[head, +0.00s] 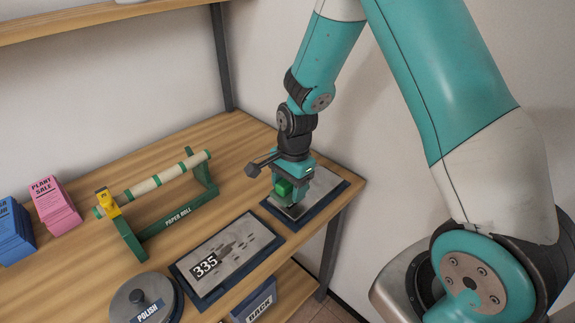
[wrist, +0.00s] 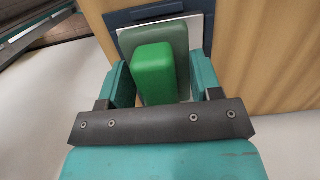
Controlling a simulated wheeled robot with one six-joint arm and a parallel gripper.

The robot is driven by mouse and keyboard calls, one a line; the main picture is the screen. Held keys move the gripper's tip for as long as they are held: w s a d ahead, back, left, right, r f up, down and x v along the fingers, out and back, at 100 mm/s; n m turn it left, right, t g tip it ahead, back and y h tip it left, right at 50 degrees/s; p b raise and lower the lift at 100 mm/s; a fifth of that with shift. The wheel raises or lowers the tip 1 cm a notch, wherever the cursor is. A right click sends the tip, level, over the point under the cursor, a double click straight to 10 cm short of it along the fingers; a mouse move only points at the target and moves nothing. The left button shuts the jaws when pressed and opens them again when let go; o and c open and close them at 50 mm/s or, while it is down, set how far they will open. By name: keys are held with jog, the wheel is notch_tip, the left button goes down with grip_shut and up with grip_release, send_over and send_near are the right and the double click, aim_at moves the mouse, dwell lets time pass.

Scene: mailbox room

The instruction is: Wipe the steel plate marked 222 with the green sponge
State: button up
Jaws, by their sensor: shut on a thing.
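My gripper (head: 284,197) is shut on the green sponge (head: 281,186), over a steel plate (head: 322,184) at the right end of the bench. The plate lies on a dark blue base, and no number shows on its visible part. In the wrist view the sponge (wrist: 155,75) sits between the two teal fingers, with the plate (wrist: 197,28) beyond it. A duller green shape behind the sponge looks like its reflection in the plate. I cannot tell whether the sponge touches the plate. A second steel plate (head: 228,255), marked 335, lies nearer the front with several dark smudges.
A green paper roll holder (head: 130,242) stands left of the plates. A round grey tin (head: 128,303) labelled POLISH is at the front edge. Pink (head: 55,207) and blue (head: 14,235) stacks are at far left. A wall stands close behind the bench.

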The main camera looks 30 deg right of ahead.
jog(key=shift+r+p, duration=1.65)
jog(key=shift+r, duration=0.6)
